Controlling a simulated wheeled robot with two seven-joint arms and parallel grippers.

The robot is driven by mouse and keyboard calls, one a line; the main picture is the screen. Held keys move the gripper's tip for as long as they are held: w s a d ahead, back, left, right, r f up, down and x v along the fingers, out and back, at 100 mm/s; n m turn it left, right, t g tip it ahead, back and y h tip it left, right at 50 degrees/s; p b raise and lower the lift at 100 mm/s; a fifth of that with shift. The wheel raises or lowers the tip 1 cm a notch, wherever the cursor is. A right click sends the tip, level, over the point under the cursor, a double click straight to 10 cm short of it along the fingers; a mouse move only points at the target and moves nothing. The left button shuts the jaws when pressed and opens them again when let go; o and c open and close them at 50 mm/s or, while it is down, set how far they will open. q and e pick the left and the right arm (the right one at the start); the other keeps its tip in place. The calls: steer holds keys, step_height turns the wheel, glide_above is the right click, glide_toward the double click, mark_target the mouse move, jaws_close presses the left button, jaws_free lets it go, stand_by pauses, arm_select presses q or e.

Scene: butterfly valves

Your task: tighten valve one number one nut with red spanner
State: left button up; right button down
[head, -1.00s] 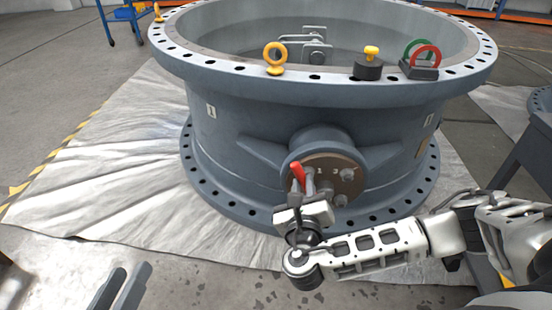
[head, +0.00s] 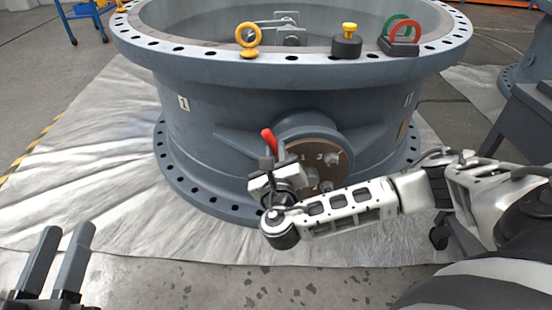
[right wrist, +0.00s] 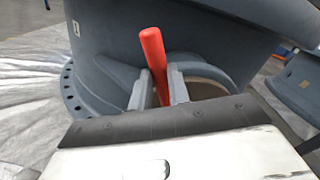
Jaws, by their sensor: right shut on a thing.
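Valve one (head: 230,120) is a large grey ring-shaped body with a "1" label on its side. On its front is a round brown plate (head: 325,150) with numbers and several nuts (head: 332,159). My right gripper (head: 272,165) is shut on the red spanner (head: 268,138), right in front of the plate's left side. In the right wrist view the spanner's red handle (right wrist: 153,60) stands up between the two fingers. The number one nut and the spanner's working end are hidden behind my gripper, so contact cannot be told. My left gripper (head: 55,262) is open and empty at the lower left.
On the valve's top flange stand a yellow eye bolt (head: 248,40), a black piece with a yellow knob (head: 347,42) and red and green lifting rings (head: 402,34). A silver sheet (head: 90,175) lies under the valve. A dark grey stand (head: 525,115) is at the right.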

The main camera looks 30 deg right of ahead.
steer(key=shift+r, duration=0.1)
stand_by(0.3)
steer(key=shift+w+r+p, duration=0.2)
steer(key=shift+p, duration=0.4)
steer(key=shift+w+d, duration=0.1)
steer(key=shift+w, duration=0.1)
steer(key=shift+w+d, duration=0.2)
steer(key=shift+w, duration=0.2)
steer(key=shift+w+d+p, duration=0.15)
steer(key=shift+p, duration=0.2)
steer(key=shift+w+d, duration=0.2)
steer(key=shift+w, duration=0.1)
stand_by(0.4)
steer(key=shift+p, duration=0.6)
stand_by(0.5)
